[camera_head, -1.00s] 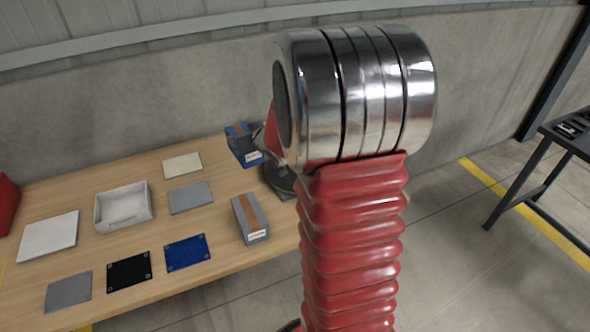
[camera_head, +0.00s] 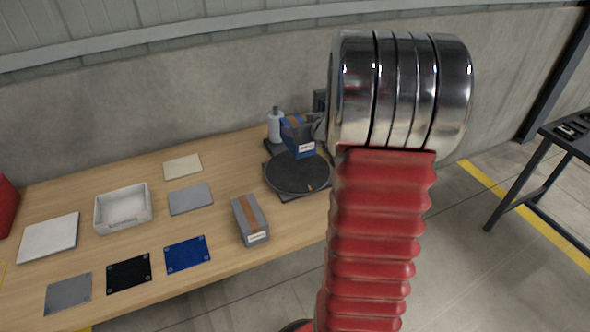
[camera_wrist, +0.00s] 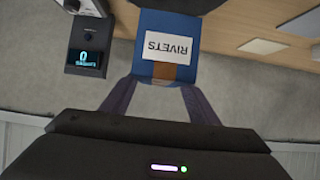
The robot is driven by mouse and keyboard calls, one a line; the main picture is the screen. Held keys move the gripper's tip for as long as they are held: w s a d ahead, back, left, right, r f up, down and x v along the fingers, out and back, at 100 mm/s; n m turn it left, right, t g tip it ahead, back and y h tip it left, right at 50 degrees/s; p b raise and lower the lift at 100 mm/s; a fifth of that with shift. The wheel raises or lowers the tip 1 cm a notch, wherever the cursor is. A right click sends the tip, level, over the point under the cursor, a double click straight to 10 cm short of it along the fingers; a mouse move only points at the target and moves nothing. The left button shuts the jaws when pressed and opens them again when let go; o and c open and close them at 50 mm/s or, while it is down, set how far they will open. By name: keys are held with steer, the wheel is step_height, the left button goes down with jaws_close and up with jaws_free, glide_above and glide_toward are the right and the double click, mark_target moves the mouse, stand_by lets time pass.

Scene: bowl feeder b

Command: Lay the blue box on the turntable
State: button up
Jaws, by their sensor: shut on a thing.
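The blue box (camera_head: 297,137) has a brown tape strip and a white label. In the wrist view the blue box (camera_wrist: 166,40) shows its label, which reads RIVETS upside down. My gripper (camera_wrist: 158,88) is shut on it, with one finger on each side. In the head view my gripper (camera_head: 319,126) is partly hidden behind my arm. The turntable (camera_head: 290,176) is a dark round disc on a square base, with a small orange mark near its rim. The box appears above the far part of the disc; whether it touches cannot be told.
A white tray (camera_head: 122,209) and several flat plates lie further left. A small display unit (camera_wrist: 87,48) shows in the wrist view.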

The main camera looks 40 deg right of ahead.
steer(key=shift+f, duration=3.05)
steer(key=shift+f, duration=0.1)
steer(key=shift+f, duration=1.75)
steer(key=shift+f, duration=0.1)
steer(key=o, duration=1.5)
steer(key=shift+f, duration=0.1)
